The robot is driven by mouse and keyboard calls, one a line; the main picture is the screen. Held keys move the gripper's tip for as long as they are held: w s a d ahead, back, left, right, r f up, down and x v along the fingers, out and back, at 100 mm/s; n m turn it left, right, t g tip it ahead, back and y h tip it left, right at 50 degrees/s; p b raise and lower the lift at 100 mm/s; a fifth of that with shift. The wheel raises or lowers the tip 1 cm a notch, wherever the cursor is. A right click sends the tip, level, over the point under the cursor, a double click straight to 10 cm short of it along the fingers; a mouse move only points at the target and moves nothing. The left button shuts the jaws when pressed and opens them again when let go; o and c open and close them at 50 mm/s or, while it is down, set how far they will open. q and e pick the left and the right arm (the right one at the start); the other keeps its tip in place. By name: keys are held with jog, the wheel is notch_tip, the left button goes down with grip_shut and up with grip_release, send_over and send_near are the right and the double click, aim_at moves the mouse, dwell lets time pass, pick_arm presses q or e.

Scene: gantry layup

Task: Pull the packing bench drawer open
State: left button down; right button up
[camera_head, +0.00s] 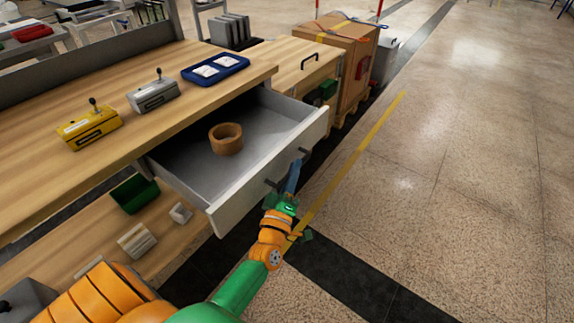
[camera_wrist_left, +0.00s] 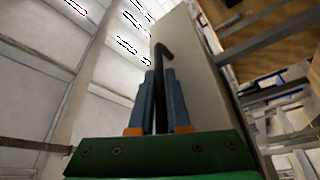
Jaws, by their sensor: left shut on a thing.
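The packing bench drawer (camera_head: 265,166) stands pulled well out from under the wooden bench top (camera_head: 150,115). Its grey inside shows, with a brown tape roll (camera_head: 226,139) lying in it. My left gripper (camera_head: 294,172) is at the drawer's pale front, shut on the dark bar handle (camera_head: 302,150). In the left wrist view the blue fingers (camera_wrist_left: 160,85) close on both sides of the black handle (camera_wrist_left: 163,50), beside the drawer front (camera_wrist_left: 185,60). The fingers hide part of the handle. My right gripper is not in view.
A yellow tool (camera_head: 90,128), a grey tool (camera_head: 153,95) and a blue tray (camera_head: 215,69) sit on the bench. A lower shelf holds a green bin (camera_head: 135,194). A wooden crate (camera_head: 345,60) stands behind. The floor to the right is clear.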

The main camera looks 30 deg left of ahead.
pick_arm(q)
jog(key=shift+s+d, duration=0.1)
jog(key=shift+d, duration=1.25)
jog(key=c, duration=0.9)
grip_release()
jog(key=v, duration=0.7)
jog(key=shift+d+f, duration=0.1)
jog(key=shift+f, duration=0.05)
